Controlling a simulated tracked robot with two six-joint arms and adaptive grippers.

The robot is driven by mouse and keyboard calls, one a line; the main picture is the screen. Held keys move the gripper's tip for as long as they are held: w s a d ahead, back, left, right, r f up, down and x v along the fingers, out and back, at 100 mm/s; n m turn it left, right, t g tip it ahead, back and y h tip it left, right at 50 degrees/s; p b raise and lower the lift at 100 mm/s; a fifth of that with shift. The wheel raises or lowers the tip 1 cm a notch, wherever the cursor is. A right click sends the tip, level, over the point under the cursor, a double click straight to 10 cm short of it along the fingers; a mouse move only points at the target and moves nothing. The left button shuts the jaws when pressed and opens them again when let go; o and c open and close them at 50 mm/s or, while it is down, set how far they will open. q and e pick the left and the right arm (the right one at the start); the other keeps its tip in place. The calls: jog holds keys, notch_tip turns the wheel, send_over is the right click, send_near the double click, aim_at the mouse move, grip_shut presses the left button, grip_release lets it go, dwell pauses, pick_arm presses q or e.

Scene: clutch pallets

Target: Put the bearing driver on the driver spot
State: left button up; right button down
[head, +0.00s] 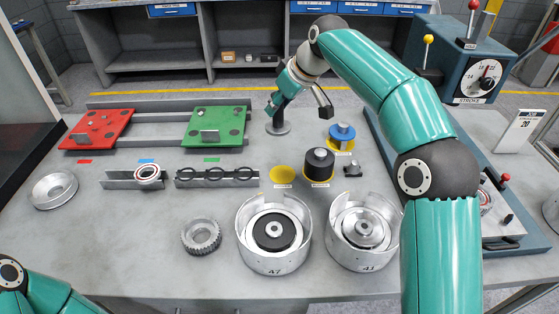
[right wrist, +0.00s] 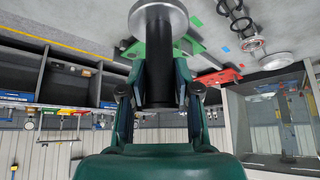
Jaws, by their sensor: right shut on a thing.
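The bearing driver has a black handle (head: 279,116) and a grey metal disc (head: 279,129) at its lower end. My right gripper (head: 272,108) is shut on the handle, with the driver about upright, disc down. In the right wrist view the fingers clasp the black handle (right wrist: 158,80) from both sides, and the disc (right wrist: 158,18) is beyond them. I cannot tell whether the disc touches the table. A bare yellow round spot (head: 283,174) with a small label lies nearer the front; its label is too small to read. My left gripper is out of view.
A black cylinder (head: 319,164) and a blue-topped part (head: 341,134) stand on yellow spots to the right. Green (head: 217,126) and red (head: 98,128) plates lie left. Two drum housings (head: 274,262) (head: 362,258) and a toothed ring (head: 201,236) are in front. A teal press (head: 462,60) stands right.

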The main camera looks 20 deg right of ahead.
jog(key=shift+s+d+f+b, duration=0.15)
jog(key=shift+f+b, duration=0.1)
jog(key=shift+f, duration=2.4)
jog(key=shift+d+f+b, duration=0.2)
jog(key=shift+f+b, duration=0.05)
jog(key=shift+f, duration=2.4)
jog(key=shift+s+d+f+b, duration=0.15)
jog(key=shift+f+b, duration=0.1)
jog(key=shift+f, duration=2.4)
jog(key=shift+w, duration=0.1)
jog(key=c, duration=0.8)
grip_release()
jog(key=shift+f, duration=0.1)
jog(key=v, duration=1.2)
jog(key=shift+b, duration=0.35)
